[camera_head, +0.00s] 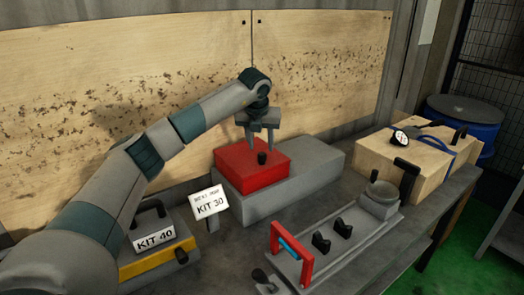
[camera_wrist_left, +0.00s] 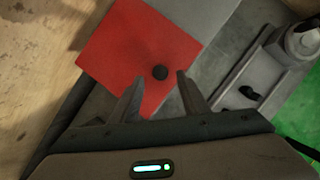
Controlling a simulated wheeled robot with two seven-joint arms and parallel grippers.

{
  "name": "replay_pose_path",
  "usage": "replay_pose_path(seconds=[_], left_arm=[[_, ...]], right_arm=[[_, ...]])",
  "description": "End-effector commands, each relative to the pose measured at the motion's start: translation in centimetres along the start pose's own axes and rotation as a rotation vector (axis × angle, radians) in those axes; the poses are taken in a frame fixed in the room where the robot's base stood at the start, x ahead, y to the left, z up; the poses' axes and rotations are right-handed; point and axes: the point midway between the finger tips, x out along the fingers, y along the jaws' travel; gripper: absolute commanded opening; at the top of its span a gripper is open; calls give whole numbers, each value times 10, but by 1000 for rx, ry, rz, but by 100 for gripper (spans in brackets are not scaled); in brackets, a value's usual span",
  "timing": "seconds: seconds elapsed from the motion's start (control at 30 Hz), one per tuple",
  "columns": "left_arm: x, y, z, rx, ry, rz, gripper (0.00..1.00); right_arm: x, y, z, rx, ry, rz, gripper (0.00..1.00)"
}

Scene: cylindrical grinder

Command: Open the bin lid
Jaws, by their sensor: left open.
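The bin is a long grey box (camera_head: 315,165) on the bench against the wooden back wall. A red lid (camera_head: 240,166) with a small black knob (camera_head: 262,158) covers its left part. In the left wrist view the red lid (camera_wrist_left: 120,50) and its knob (camera_wrist_left: 159,72) lie just beyond the fingertips. My left gripper (camera_head: 261,142) points down above the lid, open and empty, with the knob below and between its fingers. In the wrist view the left gripper (camera_wrist_left: 158,88) shows both fingers apart, not touching the knob. My right gripper is not in view.
A grinder fixture (camera_head: 335,235) with a red handle frame stands in front. A cardboard-coloured box (camera_head: 405,165) with a blue strap sits at right. The KIT 40 case (camera_head: 155,245) and KIT 30 sign (camera_head: 209,202) are at left. A blue drum (camera_head: 465,118) stands behind.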

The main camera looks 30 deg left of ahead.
Motion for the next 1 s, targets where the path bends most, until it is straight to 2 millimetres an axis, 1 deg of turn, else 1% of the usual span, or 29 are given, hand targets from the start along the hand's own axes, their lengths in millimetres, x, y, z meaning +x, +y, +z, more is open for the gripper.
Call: replay_pose_path(seconds=[0.03, 0.2, 0.4, 0.53, 0.8, 0.83, 0.87, 0.9, 0.97, 1.0], left_arm=[[8, 0, 0, 0, 4, 1, 41], [35, 0, 0, 0, 3, 2, 41], [55, 0, 0, 0, 1, 0, 41], [60, 0, 0, 1, 0, 0, 41], [61, 0, 0, 1, 0, 0, 41], [61, 0, 0, 1, 0, 0, 37], [61, 0, 0, 1, 0, 0, 29], [61, 0, 0, 1, 0, 0, 20], [61, 0, 0, 1, 0, 0, 5], [61, 0, 0, 1, 0, 0, 0]], right_arm=[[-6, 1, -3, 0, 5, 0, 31], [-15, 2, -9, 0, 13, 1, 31], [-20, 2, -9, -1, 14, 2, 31], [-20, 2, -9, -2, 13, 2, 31], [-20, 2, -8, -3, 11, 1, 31], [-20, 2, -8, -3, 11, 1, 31], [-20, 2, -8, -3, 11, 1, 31], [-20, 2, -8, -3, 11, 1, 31], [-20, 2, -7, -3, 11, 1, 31], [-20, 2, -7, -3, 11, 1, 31]])
